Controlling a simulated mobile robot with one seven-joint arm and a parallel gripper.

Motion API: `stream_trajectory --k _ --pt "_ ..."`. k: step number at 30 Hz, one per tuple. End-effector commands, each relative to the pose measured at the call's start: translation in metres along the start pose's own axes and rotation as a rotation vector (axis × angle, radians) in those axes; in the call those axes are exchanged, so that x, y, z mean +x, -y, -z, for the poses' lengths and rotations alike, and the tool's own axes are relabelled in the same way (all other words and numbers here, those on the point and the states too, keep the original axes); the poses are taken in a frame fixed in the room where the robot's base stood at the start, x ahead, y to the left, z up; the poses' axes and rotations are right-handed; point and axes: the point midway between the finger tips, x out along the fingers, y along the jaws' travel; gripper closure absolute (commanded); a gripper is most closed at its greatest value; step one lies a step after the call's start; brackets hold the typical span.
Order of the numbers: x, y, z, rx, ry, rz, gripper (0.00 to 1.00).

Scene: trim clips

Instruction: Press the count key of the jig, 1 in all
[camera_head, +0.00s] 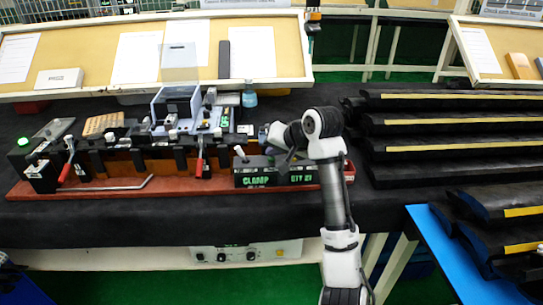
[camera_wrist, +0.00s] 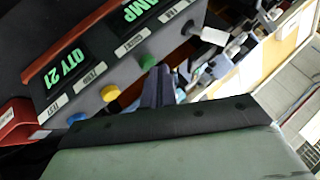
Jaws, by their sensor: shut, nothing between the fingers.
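The jig's control box (camera_head: 280,178) stands at the right end of the red-brown base, its displays reading CLAMP and QTY 21. In the wrist view, a row of coloured keys runs along the box: a blue key (camera_wrist: 76,118), a yellow key (camera_wrist: 110,93) and a green key (camera_wrist: 147,61). The green key lines up with the label that appears to read COUNT (camera_wrist: 132,43). My gripper (camera_wrist: 160,74) is shut and empty, its tips close beside the green key. I cannot tell whether they touch it. In the head view my gripper (camera_head: 283,160) is over the back of the box.
Red-handled clamps (camera_head: 200,158) and a bent rod (camera_head: 120,186) lie left of the box. A green lamp (camera_head: 23,142) is lit at the far left. Black trim strips with yellow bands (camera_head: 450,123) are stacked at right. A sloped board (camera_head: 100,55) stands behind.

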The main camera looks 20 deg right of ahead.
Motion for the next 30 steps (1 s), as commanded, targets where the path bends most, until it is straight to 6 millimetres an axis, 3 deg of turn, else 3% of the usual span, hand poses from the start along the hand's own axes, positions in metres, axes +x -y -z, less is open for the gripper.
stream_trajectory --k 17,30 --pt "-0.009 0.007 0.007 0.000 0.000 0.000 1.00" --pt "-0.038 0.028 0.028 0.000 0.001 0.000 1.00"
